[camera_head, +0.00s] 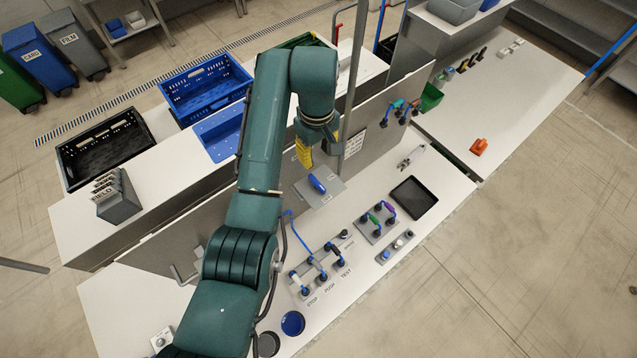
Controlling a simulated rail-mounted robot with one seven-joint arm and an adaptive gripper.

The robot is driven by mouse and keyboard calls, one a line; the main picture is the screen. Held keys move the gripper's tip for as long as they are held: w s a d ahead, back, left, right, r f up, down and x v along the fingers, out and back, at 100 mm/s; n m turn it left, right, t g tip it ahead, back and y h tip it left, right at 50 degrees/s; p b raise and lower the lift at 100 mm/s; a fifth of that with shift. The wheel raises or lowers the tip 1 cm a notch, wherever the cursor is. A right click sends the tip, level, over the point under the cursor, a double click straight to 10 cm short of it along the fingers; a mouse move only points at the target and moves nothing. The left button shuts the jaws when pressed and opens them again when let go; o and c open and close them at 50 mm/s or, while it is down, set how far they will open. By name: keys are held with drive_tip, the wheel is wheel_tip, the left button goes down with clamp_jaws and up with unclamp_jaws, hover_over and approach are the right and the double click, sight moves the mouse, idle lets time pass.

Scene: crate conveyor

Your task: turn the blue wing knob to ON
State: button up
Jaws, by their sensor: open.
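The blue wing knob (317,184) sits on a grey plate (331,190) near the middle of the view, beside the upright grey panel. Its wing lies aslant, from upper left to lower right. The ON marking cannot be read at this size. My gripper (320,150) hangs from the green arm just above the knob in the picture. It is open and looks apart from the knob. The fingers are small and partly hidden by the wrist, and a yellow piece (303,152) shows beside them.
Handles on a plate (377,222), a black tray (414,197) and levers marked STOP, PUSH and TEST (320,268) stand on the white bench nearby. A thin grey post (352,75) rises close behind my gripper. Blue (205,88) and black crates stand behind the panel.

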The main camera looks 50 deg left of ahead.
sight(317, 182)
wheel_tip(317, 182, down, 14)
drive_tip(key=shift+a+f, duration=0.1)
clamp_jaws()
idle(0.3)
